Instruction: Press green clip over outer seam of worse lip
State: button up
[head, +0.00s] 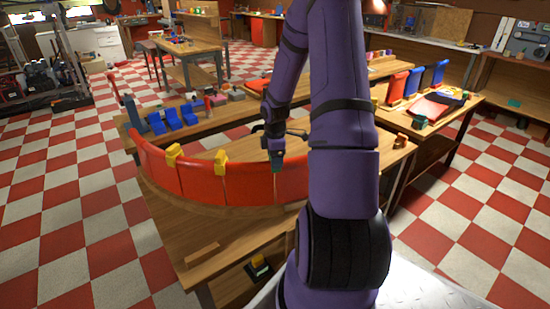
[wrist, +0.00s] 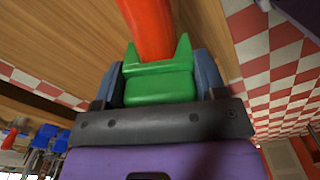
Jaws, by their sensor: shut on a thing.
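My gripper (head: 277,155) is shut on the green clip (wrist: 158,85), with a finger on either side of it in the wrist view. The clip's two prongs point toward the red curved lip (wrist: 147,28), and the lip's end shows between them. I cannot tell whether the clip touches the lip or is seated on it. In the head view the red curved wall (head: 200,185) stands on the workbench (head: 205,232), with seams between its panels. My gripper is at its rim, right of the yellow clips. My arm hides the wall's right part.
Two yellow clips, one left (head: 173,155) and one right (head: 221,161), sit on the wall's rim. Blue blocks (head: 172,118) stand on the bench behind. A side table at right holds red and blue panels (head: 397,86). Checkered floor is open at left.

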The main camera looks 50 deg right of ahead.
jog(key=shift+f, duration=0.2)
jog(key=o, duration=1)
notch_tip(320, 180, up, 11)
jog(key=shift+f, duration=0.1)
dwell(0.5)
